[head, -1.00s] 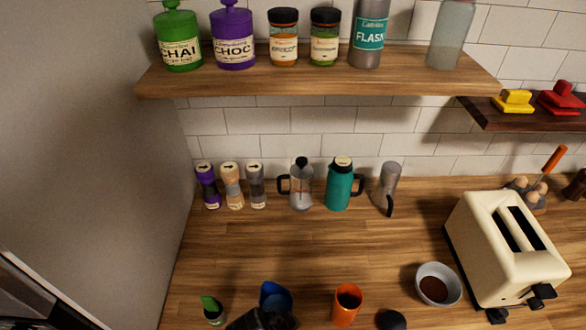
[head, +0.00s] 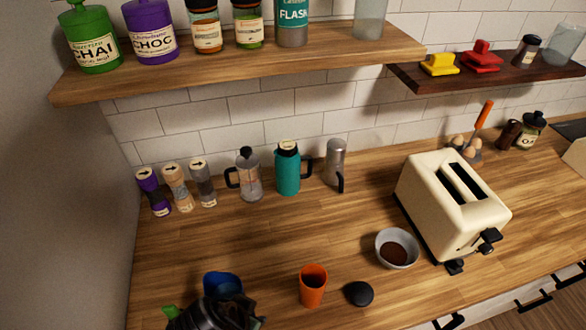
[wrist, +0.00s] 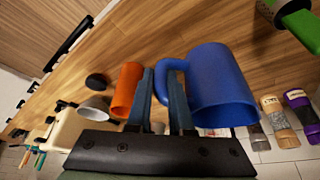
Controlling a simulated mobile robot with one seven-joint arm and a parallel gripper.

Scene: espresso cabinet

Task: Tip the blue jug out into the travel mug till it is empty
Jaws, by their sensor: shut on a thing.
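The blue jug (head: 222,284) is at the lower left of the head view, partly hidden by my gripper (head: 216,312). In the wrist view the jug (wrist: 222,85) looks roughly upright, and my gripper (wrist: 168,85) is shut on its handle. What the jug holds cannot be seen. An open orange cup (head: 313,287), which looks like the travel mug, stands upright on the counter to the right of the jug, apart from it. It also shows left of the fingers in the wrist view (wrist: 126,90).
A black lid-like disc (head: 358,293) lies right of the orange cup. A bowl of brown powder (head: 396,249) and a cream toaster (head: 452,205) stand further right. Grinders, a cafetiere (head: 247,178) and a teal flask (head: 288,170) line the wall.

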